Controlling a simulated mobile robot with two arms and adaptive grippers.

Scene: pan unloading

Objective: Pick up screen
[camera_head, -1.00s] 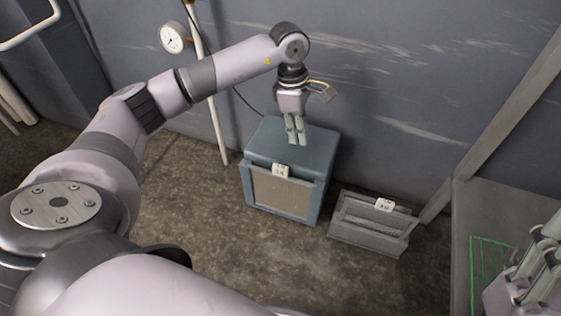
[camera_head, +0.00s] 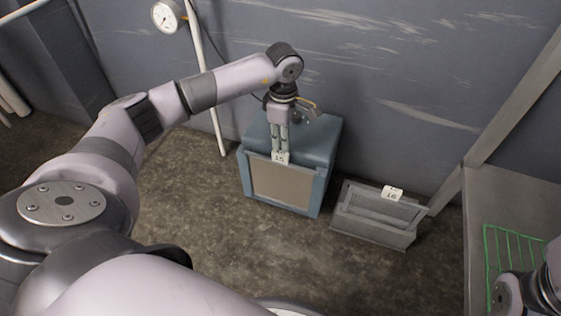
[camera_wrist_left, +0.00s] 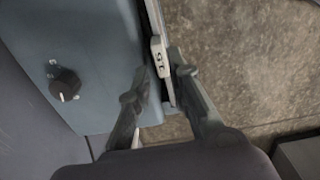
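The screen (camera_head: 282,186) is a flat tan panel in a blue-grey frame, standing in the front of a blue box (camera_head: 312,140). A small white tag (camera_head: 281,159) marked 15 is at its top edge. My left gripper (camera_head: 279,149) points down right at this tag. In the left wrist view its two fingers (camera_wrist_left: 160,82) are apart, with the tag (camera_wrist_left: 157,56) and the screen's top edge between their tips. Contact cannot be made out. Part of my right arm shows at the lower right; its fingers are not visible.
A green wire grid (camera_head: 515,248) lies on a grey table (camera_head: 490,190) at the right. A knob (camera_wrist_left: 65,84) is on the box. Floor in front is clear.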

